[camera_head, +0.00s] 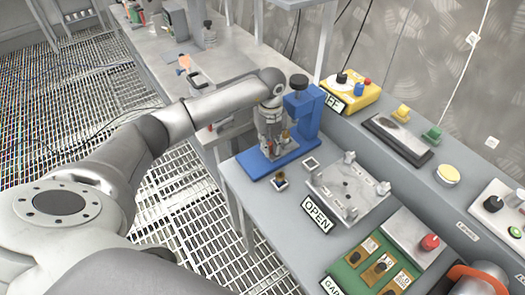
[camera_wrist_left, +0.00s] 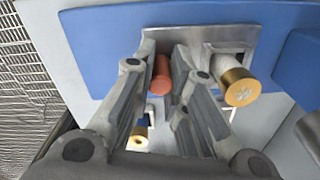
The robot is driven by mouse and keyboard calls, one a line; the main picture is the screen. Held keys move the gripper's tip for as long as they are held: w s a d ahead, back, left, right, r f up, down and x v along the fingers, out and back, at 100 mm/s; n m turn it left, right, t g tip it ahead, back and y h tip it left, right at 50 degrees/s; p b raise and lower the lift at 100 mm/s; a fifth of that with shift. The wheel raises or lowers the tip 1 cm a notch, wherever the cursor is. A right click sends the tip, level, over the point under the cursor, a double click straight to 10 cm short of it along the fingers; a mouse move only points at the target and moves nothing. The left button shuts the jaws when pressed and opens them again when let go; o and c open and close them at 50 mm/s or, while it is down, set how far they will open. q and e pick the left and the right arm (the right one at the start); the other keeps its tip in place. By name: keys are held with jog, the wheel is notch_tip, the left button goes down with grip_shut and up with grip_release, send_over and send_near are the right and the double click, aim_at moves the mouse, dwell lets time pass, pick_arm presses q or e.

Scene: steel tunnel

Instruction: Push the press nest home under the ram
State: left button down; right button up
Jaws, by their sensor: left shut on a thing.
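The blue press (camera_head: 312,108) stands on the grey bench, with a ram column at its back and a flat blue base, which also shows in the left wrist view (camera_wrist_left: 100,45). The metal press nest (camera_wrist_left: 190,38) lies on that base, with a red-orange handle (camera_wrist_left: 161,72) toward me. My left gripper (camera_head: 268,142) is at the press front, shut on the handle, which sits between its fingers in the left wrist view (camera_wrist_left: 163,85). A white part with a gold end (camera_wrist_left: 238,88) stands at the nest's right side. My arm hides much of the nest in the head view.
A small gold-topped piece (camera_head: 280,181) is on the bench before the press. A grey fixture plate (camera_head: 347,190), an OPEN sign (camera_head: 318,214) and a green board (camera_head: 372,268) are to the right. A yellow control box (camera_head: 355,92) stands behind.

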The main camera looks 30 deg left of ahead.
pick_arm(q)
jog(key=shift+w+f, duration=0.1)
jog(key=shift+w, duration=0.05)
jog(key=shift+s+a, duration=0.1)
jog(key=shift+s, duration=0.2)
jog(key=c, duration=1.9)
grip_release()
jog(key=shift+s+r, duration=0.1)
jog(key=shift+r, duration=0.1)
jog(key=shift+o, duration=1.2)
jog(key=shift+f, duration=0.1)
notch_tip(320, 180, up, 12)
pick_arm(e)
jog(key=shift+s+d, duration=0.1)
jog(key=shift+d, duration=0.05)
